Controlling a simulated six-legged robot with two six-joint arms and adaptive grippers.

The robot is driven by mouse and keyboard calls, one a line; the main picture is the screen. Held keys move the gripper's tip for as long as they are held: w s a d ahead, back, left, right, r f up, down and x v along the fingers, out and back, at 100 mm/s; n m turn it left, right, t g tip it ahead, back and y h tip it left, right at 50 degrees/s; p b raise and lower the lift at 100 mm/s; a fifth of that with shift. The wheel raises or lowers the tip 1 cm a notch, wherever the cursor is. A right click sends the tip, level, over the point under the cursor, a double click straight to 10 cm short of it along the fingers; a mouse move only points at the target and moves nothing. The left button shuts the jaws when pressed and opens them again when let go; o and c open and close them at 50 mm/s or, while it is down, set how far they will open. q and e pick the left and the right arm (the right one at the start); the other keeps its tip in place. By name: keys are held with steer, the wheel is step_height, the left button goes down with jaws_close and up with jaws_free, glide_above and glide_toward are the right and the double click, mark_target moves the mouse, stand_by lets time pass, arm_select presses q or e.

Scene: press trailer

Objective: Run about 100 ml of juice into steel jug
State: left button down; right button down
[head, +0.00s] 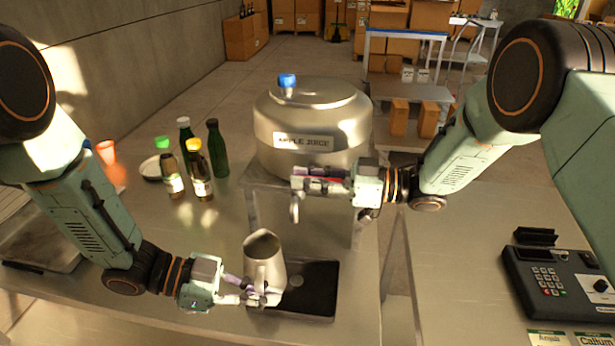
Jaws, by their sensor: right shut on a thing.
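The steel jug (265,255) stands upright on a dark drip tray (318,285), its handle towards me. My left gripper (258,293) is at the jug's handle; I cannot tell whether its fingers are closed on it. The steel juice tank (345,110), labelled "APPLE JUICE" and with a blue cap, stands on a raised stand. My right gripper (318,180) is shut on the tank's tap, which it mostly hides. The tap's spout (294,210) points down above the jug, a gap apart. No juice stream is visible, and the level inside the jug cannot be seen.
Several bottles (212,150) stand left of the tank, near a plate and an orange cup (107,152). A keypad device (555,282) sits on the right counter. A steel tray (45,240) lies at far left. Boxes stand further back.

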steer(key=shift+r+t, duration=0.25)
steer(key=shift+t, duration=0.05)
steer(key=m+t+h, duration=0.1)
steer(key=t, duration=0.1)
steer(key=m+t+h, duration=0.1)
steer(key=m+t, duration=0.1)
steer(key=m+t+h, duration=0.1)
steer(key=m+t, duration=0.1)
steer(key=t, duration=0.1)
steer(key=shift+s+a, duration=0.25)
steer(key=shift+s, duration=0.15)
steer(key=shift+a+m+t+h, duration=0.1)
steer(key=shift+m+t+h, duration=0.9)
steer(key=shift+r+m+t+h, duration=0.1)
steer(key=shift+m+t+h, duration=0.2)
steer(key=shift+t, duration=0.1)
steer(key=c, duration=1.6)
jaws_free()
steer(key=shift+c, duration=0.2)
steer(key=o, duration=0.4)
steer(key=shift+s+f, duration=0.2)
steer(key=shift+c, duration=0.2)
